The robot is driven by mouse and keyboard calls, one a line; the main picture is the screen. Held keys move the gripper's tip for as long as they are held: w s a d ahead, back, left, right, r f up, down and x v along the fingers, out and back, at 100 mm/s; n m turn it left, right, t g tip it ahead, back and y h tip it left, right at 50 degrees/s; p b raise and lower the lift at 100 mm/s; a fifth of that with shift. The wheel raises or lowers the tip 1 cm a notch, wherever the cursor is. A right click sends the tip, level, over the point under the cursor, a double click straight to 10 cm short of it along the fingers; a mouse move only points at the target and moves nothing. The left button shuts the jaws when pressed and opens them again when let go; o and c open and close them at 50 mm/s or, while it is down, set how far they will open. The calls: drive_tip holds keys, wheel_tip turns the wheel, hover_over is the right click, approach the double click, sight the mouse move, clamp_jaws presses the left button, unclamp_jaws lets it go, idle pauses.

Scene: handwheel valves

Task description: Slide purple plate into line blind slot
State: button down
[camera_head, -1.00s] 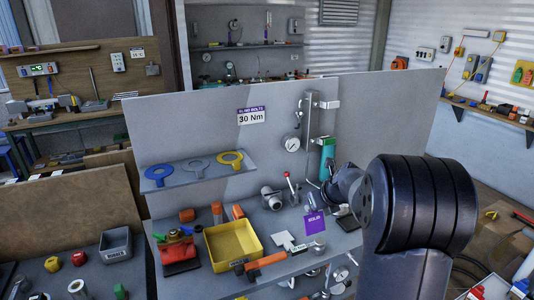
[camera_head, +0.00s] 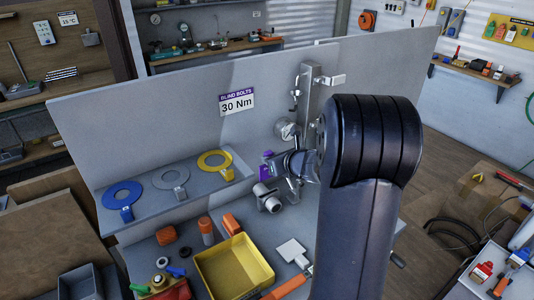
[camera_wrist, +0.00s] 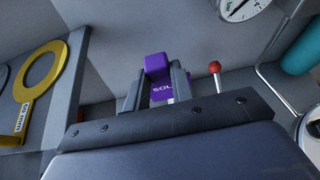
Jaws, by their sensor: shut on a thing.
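The purple plate (camera_wrist: 159,68) stands between the two fingers of my gripper (camera_wrist: 158,82) in the wrist view, with white letters starting "SOL" on its lower part. My gripper is shut on it. In the head view a small purple part of the plate (camera_head: 265,158) shows at the tip of my gripper (camera_head: 276,163), above the bench and in front of the grey panel. A grey pipe fitting (camera_head: 268,198) sits just below. I cannot make out the line blind slot clearly; my gripper and arm cover part of that area.
A yellow tray (camera_head: 235,268) stands on the bench. A red-knobbed lever (camera_wrist: 214,67) and a gauge (camera_wrist: 240,7) are right of the plate in the wrist view.

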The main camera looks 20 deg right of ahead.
drive_tip(key=shift+s, duration=0.1)
wheel_tip(320, 180, down, 6)
drive_tip(key=b, duration=0.6)
drive_tip(key=shift+r, duration=0.15)
idle(0.7)
wheel_tip(320, 180, down, 7)
drive_tip(key=b, duration=0.7)
drive_tip(key=c, duration=1.1)
unclamp_jaws()
drive_tip(key=shift+c, duration=0.2)
